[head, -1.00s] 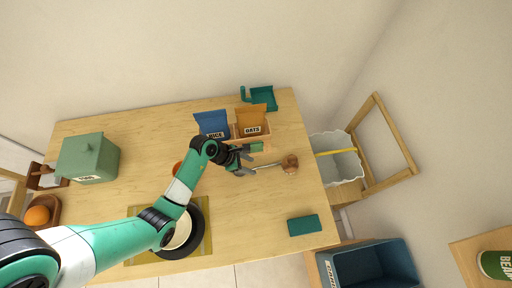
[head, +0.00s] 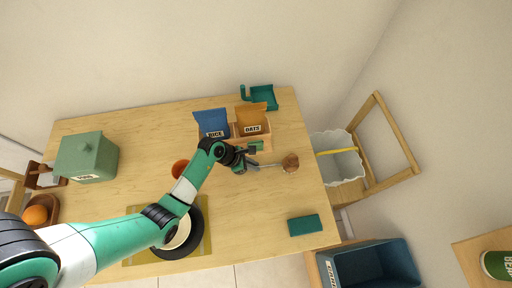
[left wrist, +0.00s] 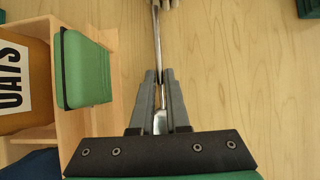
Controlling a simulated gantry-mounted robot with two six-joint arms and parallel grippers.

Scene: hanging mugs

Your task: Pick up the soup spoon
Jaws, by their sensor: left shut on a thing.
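The soup spoon (head: 270,166) is a thin silvery piece on the right part of the table. Its far end meets a small brown round thing (head: 291,162); I cannot tell whether it lies in it or on it. In the left wrist view the spoon's handle (left wrist: 157,45) runs up and away between the fingers. My left gripper (head: 256,165) is shut on the handle, with the handle's near end showing between the finger bases in the left wrist view. My right gripper is in neither view.
The rice box (head: 212,122) and oats box (head: 252,123) stand behind the gripper, with a green block (left wrist: 82,68) close to its left in the wrist view. A teal block (head: 304,225) lies near the front right.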

